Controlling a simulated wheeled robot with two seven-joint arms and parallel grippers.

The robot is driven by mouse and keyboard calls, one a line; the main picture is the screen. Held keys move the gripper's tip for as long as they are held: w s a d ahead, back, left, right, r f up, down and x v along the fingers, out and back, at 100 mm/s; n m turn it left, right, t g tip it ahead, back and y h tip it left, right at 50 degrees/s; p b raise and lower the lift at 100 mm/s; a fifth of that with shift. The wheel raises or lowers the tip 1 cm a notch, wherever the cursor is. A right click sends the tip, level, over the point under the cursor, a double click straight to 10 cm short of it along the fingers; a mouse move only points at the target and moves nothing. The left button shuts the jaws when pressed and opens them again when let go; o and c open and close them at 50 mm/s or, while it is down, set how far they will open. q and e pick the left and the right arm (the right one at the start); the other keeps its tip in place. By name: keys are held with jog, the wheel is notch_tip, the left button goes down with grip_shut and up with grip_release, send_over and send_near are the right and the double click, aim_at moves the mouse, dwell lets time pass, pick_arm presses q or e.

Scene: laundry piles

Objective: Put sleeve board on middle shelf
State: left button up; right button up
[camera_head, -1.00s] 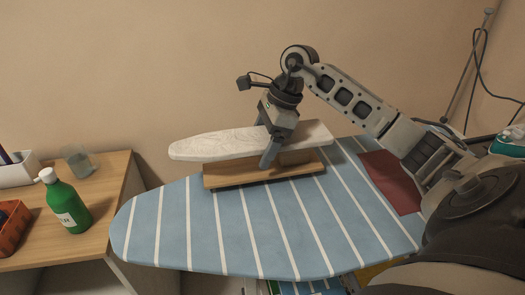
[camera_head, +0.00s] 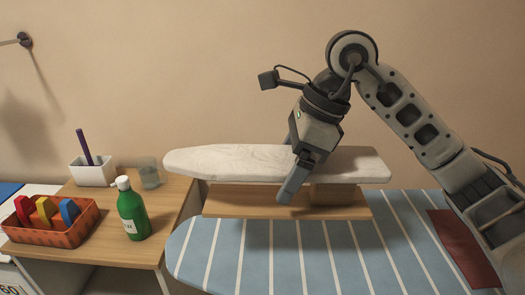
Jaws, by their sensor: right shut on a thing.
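The sleeve board has a long pale padded top (camera_head: 225,163) over a wooden base (camera_head: 240,203). It is upright in the middle of the view, over the far part of the blue striped ironing board (camera_head: 300,255). My right gripper (camera_head: 288,196) is shut on the sleeve board, with a finger in front of the padded top's near side. The other finger is hidden. The base looks a little above the ironing board, but the gap is hard to tell. My left gripper is not in view. No middle shelf can be made out.
A wooden table (camera_head: 95,252) at the left carries a green bottle (camera_head: 133,212), a glass (camera_head: 149,174), a white holder (camera_head: 93,173) with a purple stick, and an orange basket (camera_head: 60,228) of coloured items. A dark red patch (camera_head: 462,245) lies on the ironing board's right.

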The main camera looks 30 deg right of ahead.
aim_at(264, 210)
jog(key=shift+a+r, duration=0.1)
jog(key=shift+a, duration=0.1)
